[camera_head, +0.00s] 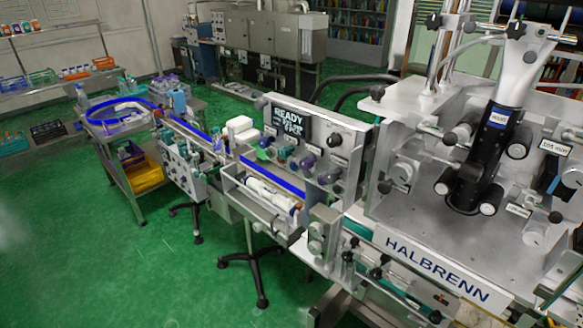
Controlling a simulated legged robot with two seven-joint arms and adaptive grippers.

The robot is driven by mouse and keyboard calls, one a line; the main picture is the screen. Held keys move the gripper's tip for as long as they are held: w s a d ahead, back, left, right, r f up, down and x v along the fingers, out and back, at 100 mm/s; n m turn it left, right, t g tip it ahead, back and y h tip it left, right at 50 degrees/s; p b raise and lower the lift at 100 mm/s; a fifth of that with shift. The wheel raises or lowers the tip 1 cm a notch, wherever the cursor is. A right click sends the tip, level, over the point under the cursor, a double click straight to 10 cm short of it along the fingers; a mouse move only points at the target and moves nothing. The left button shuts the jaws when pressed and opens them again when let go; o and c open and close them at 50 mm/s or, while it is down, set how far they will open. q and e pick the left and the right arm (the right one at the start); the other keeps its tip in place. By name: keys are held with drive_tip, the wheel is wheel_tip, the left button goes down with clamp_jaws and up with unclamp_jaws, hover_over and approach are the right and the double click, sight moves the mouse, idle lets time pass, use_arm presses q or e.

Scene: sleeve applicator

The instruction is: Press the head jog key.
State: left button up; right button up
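The sleeve applicator (395,205), marked HALBRENN, fills the right side of the view. A grey control panel (345,130) stands upright left of its head, with a dark screen (290,119) that reads READY. Below the screen is a row of coloured knobs or keys, among them a green one (264,154) and a purple one (307,162). A black knob (335,140) sits at the panel's right. I cannot tell which control is the head jog key; any lettering there is too small to read. Neither gripper is in view.
A black cylindrical head (487,150) with white rollers stands under a white sleeve (521,68) on the applicator. A conveyor with a blue belt (190,127) runs left to a round blue table (120,108). Green floor (60,240) is clear at the lower left.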

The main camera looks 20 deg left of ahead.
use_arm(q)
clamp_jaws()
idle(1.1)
